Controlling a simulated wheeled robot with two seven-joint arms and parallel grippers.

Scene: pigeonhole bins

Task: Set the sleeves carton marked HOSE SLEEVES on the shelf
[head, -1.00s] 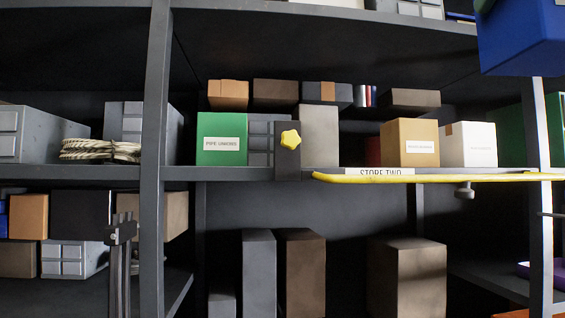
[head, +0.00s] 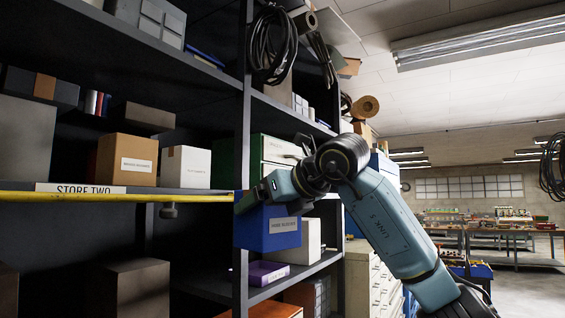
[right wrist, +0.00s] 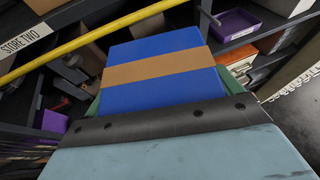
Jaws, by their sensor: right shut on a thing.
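A blue carton (head: 268,228) with a white label hangs from my right gripper (head: 264,192), in front of a shelf upright. The label seems to read HOSE SLEEVES, but its print is small. In the right wrist view the carton (right wrist: 150,50) shows a tan tape band across its blue top. My left gripper is out of view.
A yellow bar (head: 120,198) runs along that shelf's front edge. A dark upright (head: 243,120) stands at the shelf's right end. Right of it are a green-sided drawer box (head: 270,150), a white box (head: 300,240) and a purple bin (head: 268,272). Open room lies further right.

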